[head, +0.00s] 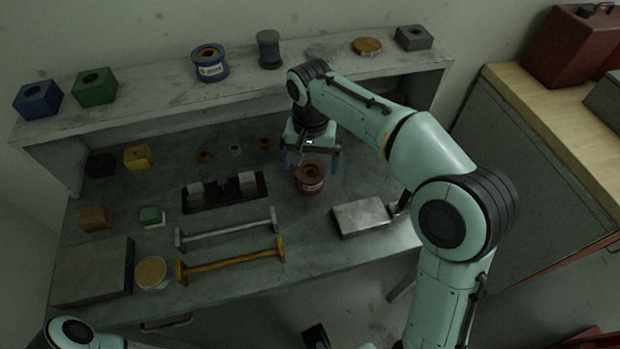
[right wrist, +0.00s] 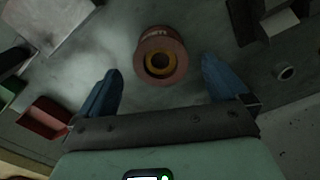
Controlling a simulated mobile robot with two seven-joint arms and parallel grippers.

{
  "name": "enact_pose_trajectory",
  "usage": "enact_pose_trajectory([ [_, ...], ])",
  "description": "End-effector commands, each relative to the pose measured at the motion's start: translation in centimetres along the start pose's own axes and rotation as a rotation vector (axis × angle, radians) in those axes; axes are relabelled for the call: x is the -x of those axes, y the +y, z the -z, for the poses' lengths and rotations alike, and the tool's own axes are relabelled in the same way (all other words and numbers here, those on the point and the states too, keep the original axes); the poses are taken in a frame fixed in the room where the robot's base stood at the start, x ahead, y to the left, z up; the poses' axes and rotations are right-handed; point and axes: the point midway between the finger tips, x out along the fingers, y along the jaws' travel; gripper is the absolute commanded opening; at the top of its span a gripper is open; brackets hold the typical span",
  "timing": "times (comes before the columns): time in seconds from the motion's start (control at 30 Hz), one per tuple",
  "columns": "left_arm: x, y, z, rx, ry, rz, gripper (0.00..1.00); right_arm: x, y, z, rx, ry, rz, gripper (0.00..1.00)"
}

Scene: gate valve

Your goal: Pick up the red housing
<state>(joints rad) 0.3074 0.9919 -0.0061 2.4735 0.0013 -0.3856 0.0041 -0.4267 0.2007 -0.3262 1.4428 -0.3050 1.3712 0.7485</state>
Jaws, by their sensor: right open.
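The red housing (head: 310,178) is a short reddish-brown round part with a pale label, standing upright on the workbench's lower surface. In the right wrist view the housing (right wrist: 160,57) shows its open top with a yellowish ring, between and beyond the fingers. My right gripper (head: 313,157) is open and empty, just above and behind the housing in the head view. Its blue fingers (right wrist: 160,68) also show in the right wrist view, apart from each other, with no visible contact.
A black tray (head: 224,206) with metal blocks lies left of the housing. A grey block (head: 360,217) lies to its right. Silver (head: 228,231) and orange (head: 232,261) handled bars lie in front. The raised back shelf (head: 150,98) holds several parts, including a blue housing (head: 210,64).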

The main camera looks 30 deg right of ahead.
Motion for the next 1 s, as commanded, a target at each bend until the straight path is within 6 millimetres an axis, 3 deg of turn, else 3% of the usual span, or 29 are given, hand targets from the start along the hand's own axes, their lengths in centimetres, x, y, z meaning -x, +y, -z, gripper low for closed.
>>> enact_pose_trajectory([
  [0.4, -1.0, -0.3, 0.0, 0.001, -0.002, 0.001, 0.66, -5.0, 0.0, 0.1, 0.000, -0.001, -0.002, 1.00],
  [0.67, -1.0, -0.3, 0.0, 0.001, -0.002, 0.001, 0.66, -5.3, 0.0, 0.1, 0.000, 0.000, 0.000, 1.00],
  [0.77, -1.0, -0.3, 0.0, 0.001, -0.002, 0.001, 0.66, -5.3, 0.0, 0.1, 0.000, 0.000, 0.000, 0.74],
  [0.9, -1.0, -0.3, 0.0, 0.001, -0.002, 0.001, 0.66, -5.3, 0.0, 0.1, 0.000, 0.000, 0.000, 0.28],
  [1.0, -1.0, -0.3, 0.0, 0.001, -0.002, 0.001, 0.66, -5.3, 0.0, 0.1, 0.000, 0.000, 0.000, 0.00],
])
